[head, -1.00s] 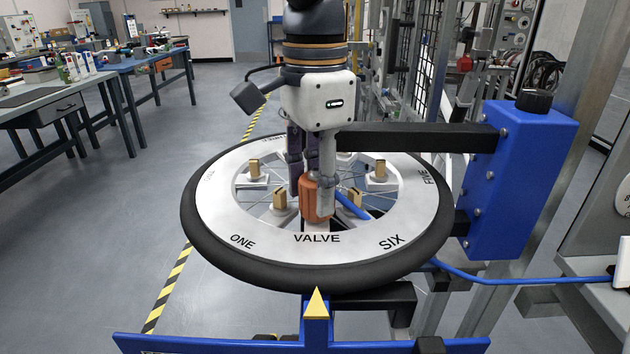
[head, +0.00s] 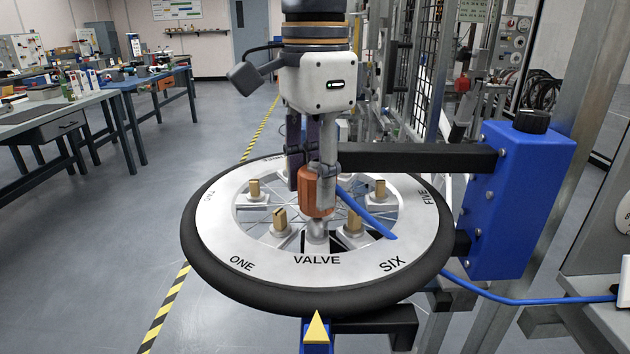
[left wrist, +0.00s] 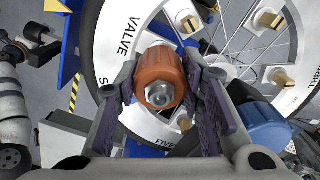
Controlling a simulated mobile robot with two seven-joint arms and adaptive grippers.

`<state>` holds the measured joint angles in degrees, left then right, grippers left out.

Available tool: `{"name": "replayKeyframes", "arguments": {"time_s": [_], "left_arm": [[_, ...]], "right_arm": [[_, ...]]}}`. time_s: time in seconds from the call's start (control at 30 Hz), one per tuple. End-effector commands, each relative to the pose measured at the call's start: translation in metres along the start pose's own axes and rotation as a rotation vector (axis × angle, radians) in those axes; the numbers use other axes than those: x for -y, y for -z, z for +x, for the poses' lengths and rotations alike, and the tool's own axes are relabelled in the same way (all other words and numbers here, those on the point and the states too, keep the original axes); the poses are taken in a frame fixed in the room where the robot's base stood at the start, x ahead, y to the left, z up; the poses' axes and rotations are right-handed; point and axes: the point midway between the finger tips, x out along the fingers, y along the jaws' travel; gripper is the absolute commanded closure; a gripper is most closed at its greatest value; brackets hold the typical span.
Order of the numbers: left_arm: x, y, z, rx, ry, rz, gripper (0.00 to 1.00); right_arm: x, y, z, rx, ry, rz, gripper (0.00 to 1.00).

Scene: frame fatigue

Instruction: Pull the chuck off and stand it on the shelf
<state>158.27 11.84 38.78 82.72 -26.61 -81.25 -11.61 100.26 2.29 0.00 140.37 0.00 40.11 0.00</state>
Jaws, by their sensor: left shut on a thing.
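The chuck (head: 317,192) is an orange-brown ribbed collar with a grey metal end and a blue hose (head: 372,223) at its side. My left gripper (head: 313,172) is shut on it and holds it just over the wheel's inner edge by the word VALVE. In the left wrist view the chuck (left wrist: 160,76) sits between both finger pads, its metal end facing the camera. A grey fitting (head: 316,234) on the wheel (head: 230,238) shows under the chuck; I cannot tell whether they touch. I cannot make out a shelf. My right gripper is not in view.
The wheel lies flat, with several brass-topped blocks (head: 279,217) inside its rim. A black bar (head: 415,157) runs from a blue box (head: 520,200) across the wheel's far side. A yellow pointer (head: 317,327) stands in front. Workbenches (head: 60,125) are far left, past open floor.

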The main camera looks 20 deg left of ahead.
Motion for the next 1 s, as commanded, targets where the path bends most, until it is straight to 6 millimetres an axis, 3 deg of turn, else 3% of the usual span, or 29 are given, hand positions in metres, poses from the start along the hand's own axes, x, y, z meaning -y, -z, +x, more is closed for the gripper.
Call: {"name": "replayKeyframes", "arguments": {"time_s": [0.23, 0.63, 1.0], "left_arm": [[0.000, 0.000, -0.002, -0.002, 0.001, 0.000, 0.98], [0.000, 0.000, -0.038, -0.002, 0.001, 0.000, 0.98], [0.000, 0.000, -0.040, -0.001, 0.000, 0.000, 0.98]], "right_arm": [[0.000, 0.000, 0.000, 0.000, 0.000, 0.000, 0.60], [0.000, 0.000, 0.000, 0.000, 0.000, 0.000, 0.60], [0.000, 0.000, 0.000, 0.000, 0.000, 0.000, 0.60]]}}
